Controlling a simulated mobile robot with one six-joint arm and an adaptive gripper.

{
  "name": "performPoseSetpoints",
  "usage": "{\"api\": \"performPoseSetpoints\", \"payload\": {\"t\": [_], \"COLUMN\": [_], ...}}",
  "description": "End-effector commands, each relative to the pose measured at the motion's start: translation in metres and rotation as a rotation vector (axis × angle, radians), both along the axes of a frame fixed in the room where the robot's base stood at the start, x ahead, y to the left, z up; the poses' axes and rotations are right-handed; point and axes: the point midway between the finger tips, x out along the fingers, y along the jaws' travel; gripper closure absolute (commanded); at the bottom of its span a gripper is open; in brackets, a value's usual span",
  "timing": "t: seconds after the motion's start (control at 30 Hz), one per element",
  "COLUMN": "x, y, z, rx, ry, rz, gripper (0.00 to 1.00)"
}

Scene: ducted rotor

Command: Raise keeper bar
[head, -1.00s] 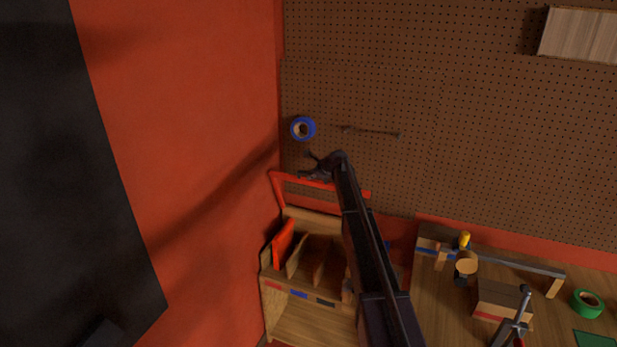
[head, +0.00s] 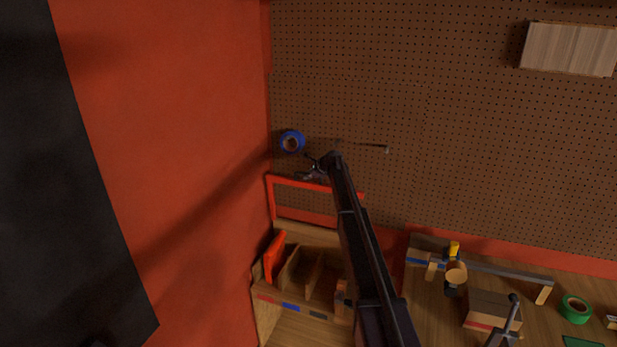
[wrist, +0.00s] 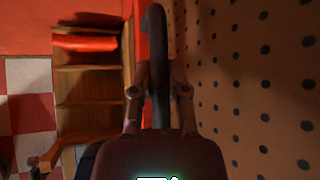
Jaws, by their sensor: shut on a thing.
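The keeper bar is a red bar (head: 290,182) spanning the top of the rack (head: 312,272) against the pegboard, with red uprights at its ends. It is held well above a lower red rail (head: 305,219). In the wrist view, my gripper (wrist: 158,100) is shut around a dark grey curved piece (wrist: 155,50), which looks like the bar's handle. A red strip (wrist: 142,40) shows just left of it. The exact contact and the bar's right part are partly hidden by my arm.
Blue tape (head: 291,143) and a thin rod (head: 370,147) hang on the pegboard (head: 430,130) just above. A red wall (head: 190,150) is close on the left. The bench (head: 430,310) at right holds a wooden block, tools and green tape (head: 576,309).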

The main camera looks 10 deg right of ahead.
Motion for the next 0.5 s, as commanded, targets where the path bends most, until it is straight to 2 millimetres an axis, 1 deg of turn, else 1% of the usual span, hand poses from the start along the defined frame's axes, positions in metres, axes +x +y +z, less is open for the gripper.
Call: {"api": "performPoseSetpoints", "payload": {"t": [0.03,0.07,0.1,0.17,0.2,0.23,0.5], "x": [0.0021,0.0020,0.0021,0.0020,0.0019,0.0017,0.0008], "y": [0.0082,0.0083,0.0084,0.0079,0.0071,0.0065,0.0031], "z": [0.0017,0.0017,0.0017,0.0017,0.0016,0.0015,0.0009], "rx": [0.009,0.009,0.009,0.010,0.009,0.008,0.006], "ry": [-0.003,-0.003,-0.003,-0.003,-0.002,-0.002,-0.001], "rz": [0.005,0.005,0.005,0.005,0.004,0.004,0.002], "gripper": [1.00,1.00,0.76,0.58,0.46,0.43,0.43]}}
